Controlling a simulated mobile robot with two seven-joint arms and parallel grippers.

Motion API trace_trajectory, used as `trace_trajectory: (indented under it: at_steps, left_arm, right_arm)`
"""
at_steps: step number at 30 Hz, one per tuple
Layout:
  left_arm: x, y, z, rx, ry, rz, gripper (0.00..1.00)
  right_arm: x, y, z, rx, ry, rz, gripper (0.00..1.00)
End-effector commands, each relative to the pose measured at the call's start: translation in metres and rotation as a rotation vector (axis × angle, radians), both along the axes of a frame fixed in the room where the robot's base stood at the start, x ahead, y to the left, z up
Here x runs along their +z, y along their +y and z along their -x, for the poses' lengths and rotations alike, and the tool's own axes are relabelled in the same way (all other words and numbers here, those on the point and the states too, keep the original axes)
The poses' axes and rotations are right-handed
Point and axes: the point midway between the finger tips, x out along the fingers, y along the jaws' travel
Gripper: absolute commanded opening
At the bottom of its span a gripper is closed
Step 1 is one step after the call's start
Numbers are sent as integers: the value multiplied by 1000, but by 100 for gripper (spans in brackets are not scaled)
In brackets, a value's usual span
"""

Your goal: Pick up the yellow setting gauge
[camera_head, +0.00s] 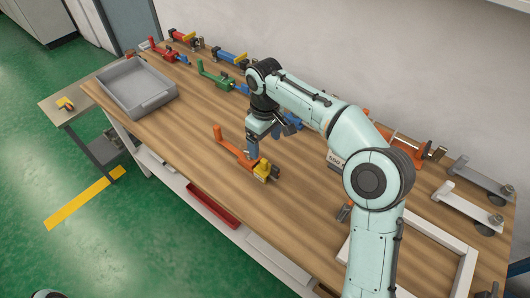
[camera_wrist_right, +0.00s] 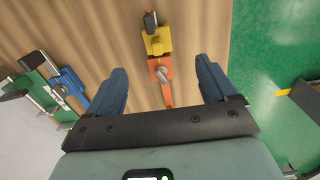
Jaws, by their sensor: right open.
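A yellow block (camera_head: 263,169) sits at the near end of an orange clamp-like tool (camera_head: 233,149) on the wooden bench; it also shows in the wrist view (camera_wrist_right: 157,41). I cannot tell for sure that this block is the setting gauge. Another small yellow piece (camera_head: 66,103) lies on the side table at the left. My right gripper (camera_head: 259,147) is over the orange tool, pointing down. In the wrist view its two blue fingers (camera_wrist_right: 160,78) are wide apart, with the orange tool between and beyond them and nothing held. My left gripper is not in view.
A grey tray (camera_head: 151,105) stands at the bench's left end. Red, green and blue clamps (camera_head: 213,75) line the back. Metal brackets (camera_head: 466,206) and a white frame (camera_head: 461,272) occupy the right. The front middle of the bench is mostly clear.

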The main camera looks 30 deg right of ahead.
Motion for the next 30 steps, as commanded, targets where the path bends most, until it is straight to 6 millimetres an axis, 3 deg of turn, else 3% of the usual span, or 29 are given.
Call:
trace_trajectory:
  at_steps: [5,15,25,30]
  left_arm:
    - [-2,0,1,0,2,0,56]
    - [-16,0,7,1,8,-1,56]
    - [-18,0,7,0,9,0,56]
    - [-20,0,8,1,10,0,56]
  right_arm:
    - [-6,0,0,0,2,0,85]
    - [-68,0,1,0,4,-1,85]
    - [-91,1,-1,0,3,-1,85]
    - [-115,1,-4,1,5,-1,85]
